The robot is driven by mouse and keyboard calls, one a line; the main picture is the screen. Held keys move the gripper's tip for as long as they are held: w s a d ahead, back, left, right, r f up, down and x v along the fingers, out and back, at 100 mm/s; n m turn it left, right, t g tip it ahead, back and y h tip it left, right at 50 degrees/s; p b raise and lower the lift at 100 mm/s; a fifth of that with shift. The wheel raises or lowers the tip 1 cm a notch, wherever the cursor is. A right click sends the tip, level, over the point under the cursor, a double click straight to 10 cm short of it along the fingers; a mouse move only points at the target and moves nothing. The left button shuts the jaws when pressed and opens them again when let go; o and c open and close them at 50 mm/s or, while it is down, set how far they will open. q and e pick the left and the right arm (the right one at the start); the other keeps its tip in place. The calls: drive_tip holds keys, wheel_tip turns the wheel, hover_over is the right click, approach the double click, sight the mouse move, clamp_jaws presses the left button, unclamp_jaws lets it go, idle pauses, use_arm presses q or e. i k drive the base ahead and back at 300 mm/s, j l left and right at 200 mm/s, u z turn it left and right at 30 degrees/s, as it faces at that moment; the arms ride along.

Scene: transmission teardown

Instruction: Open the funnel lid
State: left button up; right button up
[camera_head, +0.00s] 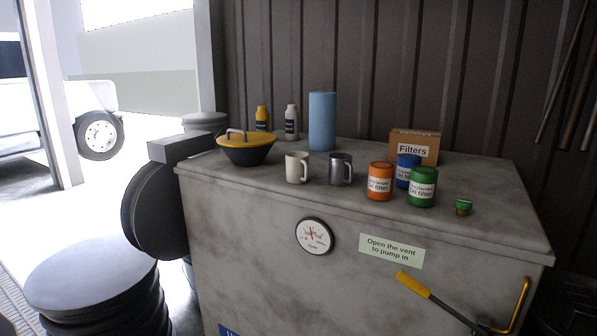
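A black funnel (247,156) stands on the grey cabinet top near its left end. A yellow lid (259,138) with a pale arched handle (237,131) sits on top of the funnel and covers its mouth. The inside of the funnel is hidden by the lid. Neither of my grippers shows in the head view.
The cabinet top (330,200) holds a cream mug (297,168), a grey mug (341,170), several filter cans, a blue roll (322,121), two bottles and a Filters box (414,146). A yellow-handled lever (413,284) is on the front. Dark round objects (95,280) stand at left.

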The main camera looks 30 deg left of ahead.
sight(240, 138)
drive_tip(key=u, duration=1.25)
